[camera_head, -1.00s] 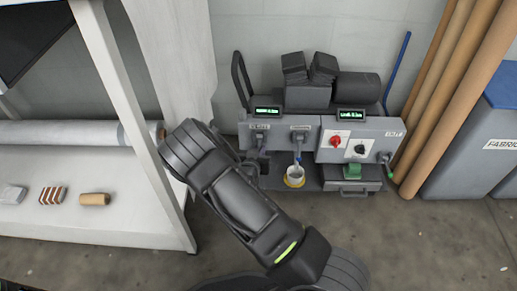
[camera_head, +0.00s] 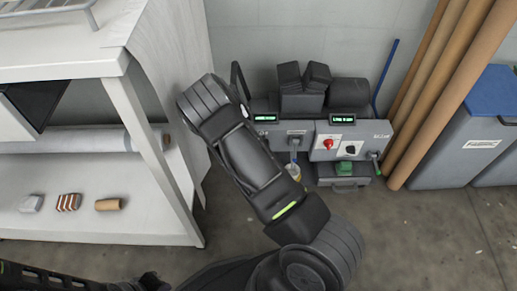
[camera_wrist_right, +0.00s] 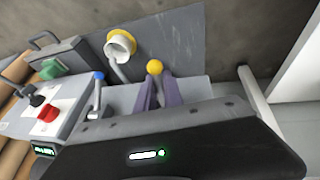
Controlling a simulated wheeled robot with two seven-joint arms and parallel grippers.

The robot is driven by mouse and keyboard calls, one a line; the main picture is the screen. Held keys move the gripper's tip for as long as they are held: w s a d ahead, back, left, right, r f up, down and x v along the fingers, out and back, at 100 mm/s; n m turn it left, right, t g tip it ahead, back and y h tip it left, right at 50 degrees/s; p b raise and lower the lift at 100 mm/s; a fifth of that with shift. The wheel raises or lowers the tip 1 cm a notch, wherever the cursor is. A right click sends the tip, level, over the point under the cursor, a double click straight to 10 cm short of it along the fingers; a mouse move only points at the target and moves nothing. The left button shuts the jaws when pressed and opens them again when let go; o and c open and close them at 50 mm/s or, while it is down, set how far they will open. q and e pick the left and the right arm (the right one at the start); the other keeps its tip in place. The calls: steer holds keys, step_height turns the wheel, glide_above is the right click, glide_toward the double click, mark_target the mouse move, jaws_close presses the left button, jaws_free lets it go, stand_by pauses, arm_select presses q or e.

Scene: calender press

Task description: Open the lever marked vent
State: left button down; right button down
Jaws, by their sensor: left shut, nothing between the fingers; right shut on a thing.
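My right gripper (camera_wrist_right: 160,94) is shut on the lever with the yellow ball knob (camera_wrist_right: 154,67), the knob showing between the fingertips in the right wrist view. In the head view this lever and the right gripper are hidden behind my right arm. A blue-knobbed lever (camera_wrist_right: 98,76) stands beside it, apart from the fingers. The grey press panel (camera_head: 350,136) carries the levers; its small labels are too blurred to read surely. My left gripper (camera_head: 150,282) is at the bottom edge of the head view, shut and empty, far from the panel.
A white shelf (camera_head: 160,180) stands left. Brown rolls (camera_head: 440,95) and a grey bin (camera_head: 455,150) stand right. The floor in front is clear.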

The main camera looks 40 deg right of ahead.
steer(key=shift+r+g+y+p, duration=0.35)
steer(key=shift+r+g+y, duration=0.35)
steer(key=shift+g+y, duration=0.4)
steer(key=c, duration=1.5)
jaws_free()
steer(key=shift+s+a, duration=0.1)
steer(key=shift+r, duration=0.1)
steer(key=p+v, duration=0.2)
steer(key=v, duration=0.5)
steer(key=shift+a+r, duration=0.1)
steer(key=shift+r, duration=0.2)
